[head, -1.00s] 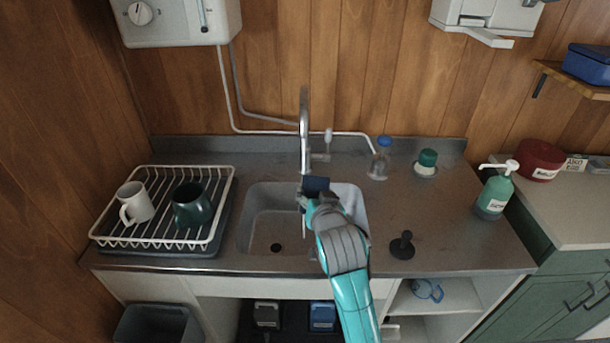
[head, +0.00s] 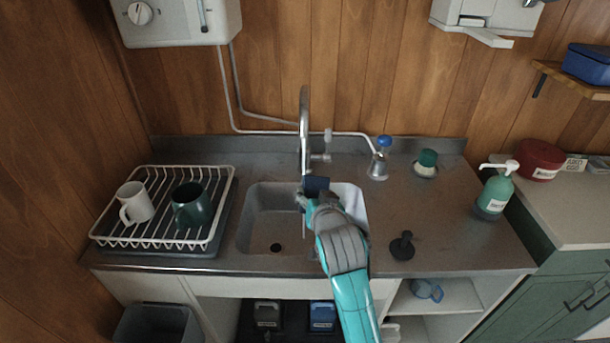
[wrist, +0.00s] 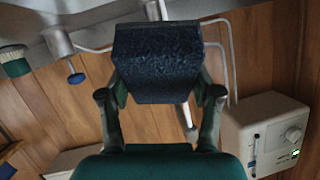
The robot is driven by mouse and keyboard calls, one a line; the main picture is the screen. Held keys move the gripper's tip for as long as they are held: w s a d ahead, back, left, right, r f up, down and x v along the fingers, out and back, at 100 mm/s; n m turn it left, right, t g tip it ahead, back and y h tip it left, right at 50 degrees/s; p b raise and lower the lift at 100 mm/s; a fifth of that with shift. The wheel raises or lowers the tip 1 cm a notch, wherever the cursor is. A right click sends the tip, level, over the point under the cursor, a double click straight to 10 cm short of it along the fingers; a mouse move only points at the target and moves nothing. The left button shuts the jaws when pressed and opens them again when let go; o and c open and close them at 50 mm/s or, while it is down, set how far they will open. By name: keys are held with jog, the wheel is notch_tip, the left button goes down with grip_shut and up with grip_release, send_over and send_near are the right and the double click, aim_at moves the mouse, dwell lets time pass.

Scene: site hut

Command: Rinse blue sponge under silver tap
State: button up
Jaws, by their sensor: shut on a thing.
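The blue sponge (head: 316,185) is dark navy and held over the sink, just below and beside the tap's spout. In the wrist view the sponge (wrist: 156,62) fills the space between the fingers, its surface dark and speckled. My gripper (wrist: 158,98) is shut on it; in the head view my gripper (head: 318,199) is over the sink's right half. The silver tap (head: 304,130) has a tall curved neck and a small side lever (head: 327,140). I cannot make out running water. The sink (head: 262,215) is grey with a dark drain hole.
A white dish rack (head: 160,240) with a white mug (head: 134,203) and a dark green mug (head: 190,206) stands left. A white heater (head: 175,22) hangs upper left.

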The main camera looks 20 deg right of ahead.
jog(key=s+r, duration=0.4)
jog(key=s, duration=0.1)
dwell(0.6)
dwell(0.6)
